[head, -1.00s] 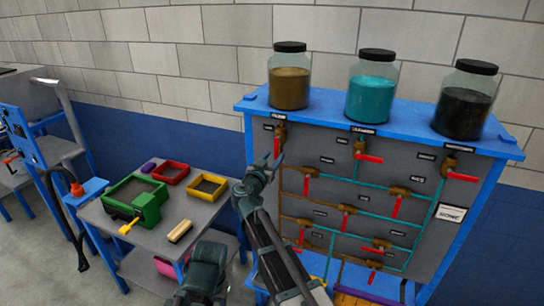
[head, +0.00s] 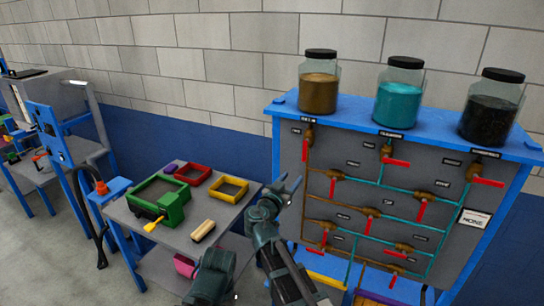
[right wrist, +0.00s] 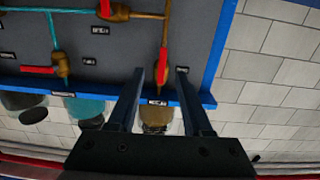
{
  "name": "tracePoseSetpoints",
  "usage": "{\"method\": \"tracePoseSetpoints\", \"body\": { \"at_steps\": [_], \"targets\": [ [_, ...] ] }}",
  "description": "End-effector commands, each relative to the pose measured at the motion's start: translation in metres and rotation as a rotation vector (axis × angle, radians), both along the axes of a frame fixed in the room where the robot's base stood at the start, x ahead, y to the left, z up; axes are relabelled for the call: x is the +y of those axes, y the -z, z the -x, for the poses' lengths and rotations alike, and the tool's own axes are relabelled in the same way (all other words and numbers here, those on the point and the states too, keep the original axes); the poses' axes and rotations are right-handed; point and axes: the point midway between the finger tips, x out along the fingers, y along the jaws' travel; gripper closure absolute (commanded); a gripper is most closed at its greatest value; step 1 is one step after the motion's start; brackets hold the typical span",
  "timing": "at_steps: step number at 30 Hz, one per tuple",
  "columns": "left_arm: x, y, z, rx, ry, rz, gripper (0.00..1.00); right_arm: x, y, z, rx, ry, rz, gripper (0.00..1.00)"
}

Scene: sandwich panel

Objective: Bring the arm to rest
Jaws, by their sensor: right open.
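My right gripper (head: 284,185) is open and empty, in front of the left edge of the grey valve panel (head: 340,160). In the head view its tips are below and left of the top-left red valve handle (head: 305,150), which hangs down. In the right wrist view, the two open fingers (right wrist: 161,72) point at the panel's edge. A red handle (right wrist: 162,62) appears between the tips, but nothing is gripped. Other red handles, such as the top-middle one (head: 396,162) and the top-right one (head: 487,182), point sideways. My left gripper is not in view.
Jars of brown (head: 318,92), teal (head: 397,100) and black (head: 490,112) contents stand on the blue top shelf (head: 430,131). To the left, a grey table (head: 180,238) holds a green vise-like tray (head: 160,200), red (head: 193,175) and yellow (head: 229,188) frames and a brush (head: 203,231).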

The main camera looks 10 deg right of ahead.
Motion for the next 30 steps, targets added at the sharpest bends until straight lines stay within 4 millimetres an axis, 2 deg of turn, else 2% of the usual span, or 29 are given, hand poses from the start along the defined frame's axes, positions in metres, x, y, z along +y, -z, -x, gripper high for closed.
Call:
{"method": "tracePoseSetpoints", "body": {
  "at_steps": [5, 6, 8, 12, 15, 18, 22, 25, 30],
  "targets": [
    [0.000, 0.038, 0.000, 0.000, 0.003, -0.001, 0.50, -0.006, 0.092, 0.050, 0.287, 0.083, -0.039, 0.50],
    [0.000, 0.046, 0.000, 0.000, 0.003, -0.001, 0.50, -0.004, 0.117, 0.066, 0.388, 0.091, -0.051, 0.50],
    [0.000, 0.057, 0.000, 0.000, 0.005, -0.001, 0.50, 0.002, 0.154, 0.090, 0.544, 0.084, -0.069, 0.50],
    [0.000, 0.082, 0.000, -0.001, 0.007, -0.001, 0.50, 0.028, 0.232, 0.149, 0.911, -0.015, -0.110, 0.50],
    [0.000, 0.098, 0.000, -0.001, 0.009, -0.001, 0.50, 0.055, 0.276, 0.193, 1.153, -0.150, -0.133, 0.50],
    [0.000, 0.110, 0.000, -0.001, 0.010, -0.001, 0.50, 0.081, 0.307, 0.232, 1.350, -0.311, -0.150, 0.50],
    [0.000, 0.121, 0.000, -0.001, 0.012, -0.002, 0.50, 0.109, 0.328, 0.272, 1.521, -0.506, -0.161, 0.50],
    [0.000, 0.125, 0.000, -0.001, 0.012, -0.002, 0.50, 0.122, 0.335, 0.290, 1.591, -0.608, -0.165, 0.50],
    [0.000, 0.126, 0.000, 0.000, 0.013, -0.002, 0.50, 0.129, 0.336, 0.299, 1.628, -0.670, -0.165, 0.50]
  ]
}}
